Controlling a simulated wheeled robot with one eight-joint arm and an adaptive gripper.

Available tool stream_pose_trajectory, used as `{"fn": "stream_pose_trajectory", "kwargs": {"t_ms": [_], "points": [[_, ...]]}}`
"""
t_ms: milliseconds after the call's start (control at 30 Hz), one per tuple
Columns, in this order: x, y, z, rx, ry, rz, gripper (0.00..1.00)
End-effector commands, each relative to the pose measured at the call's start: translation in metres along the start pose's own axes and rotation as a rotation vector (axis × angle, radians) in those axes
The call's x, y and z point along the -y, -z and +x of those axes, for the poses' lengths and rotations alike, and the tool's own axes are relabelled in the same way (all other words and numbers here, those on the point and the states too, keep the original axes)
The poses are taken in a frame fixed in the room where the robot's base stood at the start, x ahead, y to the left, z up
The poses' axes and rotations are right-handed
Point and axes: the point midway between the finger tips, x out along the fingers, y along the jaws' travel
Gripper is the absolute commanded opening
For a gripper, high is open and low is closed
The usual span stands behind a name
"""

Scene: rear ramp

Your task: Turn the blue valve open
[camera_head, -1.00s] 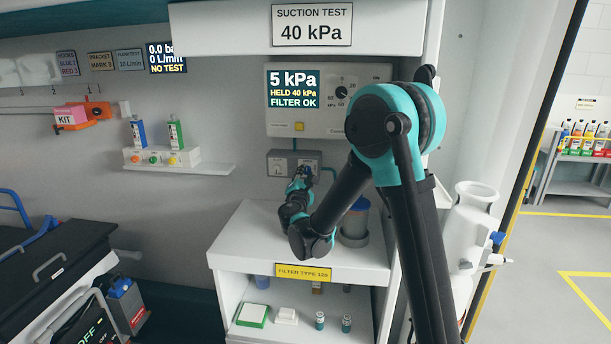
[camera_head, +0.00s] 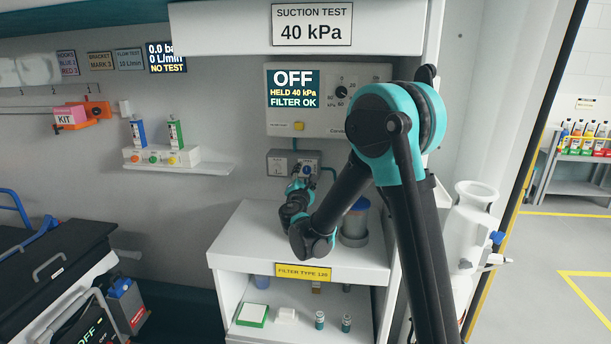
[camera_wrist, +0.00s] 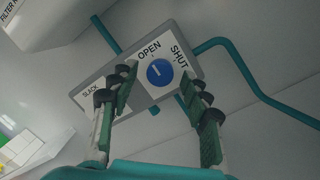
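The blue valve (camera_wrist: 160,72) is a round knob with a white mark, on a grey-edged plate (camera_wrist: 108,104) with OPEN and SHUT labels. The mark is small; it seems to face the OPEN side, but I cannot tell exactly. My gripper (camera_wrist: 158,80) is open, its fingers on either side of the knob in the wrist view, with gaps showing. I cannot tell how far the fingertips are from the plate. In the head view, the valve (camera_head: 308,167) shows small above my gripper (camera_head: 302,178) on the wall plate.
Teal pipes (camera_wrist: 225,46) run from the plate. Above is the suction panel (camera_head: 350,112); its display (camera_head: 293,89) reads OFF, HELD 40 kPa, FILTER OK. A white cabinet (camera_head: 238,240) lies below, with a blue-lidded canister (camera_head: 355,225) on it, close to my arm.

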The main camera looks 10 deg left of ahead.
Motion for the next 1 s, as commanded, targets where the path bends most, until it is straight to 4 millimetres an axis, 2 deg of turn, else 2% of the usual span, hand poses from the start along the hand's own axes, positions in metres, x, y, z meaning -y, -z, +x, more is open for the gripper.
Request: {"fn": "stream_pose_trajectory", "kwargs": {"t_ms": [200,333,700,833,1000], "points": [[0.000,0.000,-0.001,0.000,0.000,0.000,0.47],[-0.001,0.001,-0.013,-0.001,-0.002,0.000,0.47],[-0.001,0.001,-0.085,-0.003,-0.003,0.001,0.47],[-0.001,0.001,-0.104,-0.002,-0.002,0.001,0.47],[0.000,0.001,-0.118,-0.001,-0.001,0.000,0.47]]}}
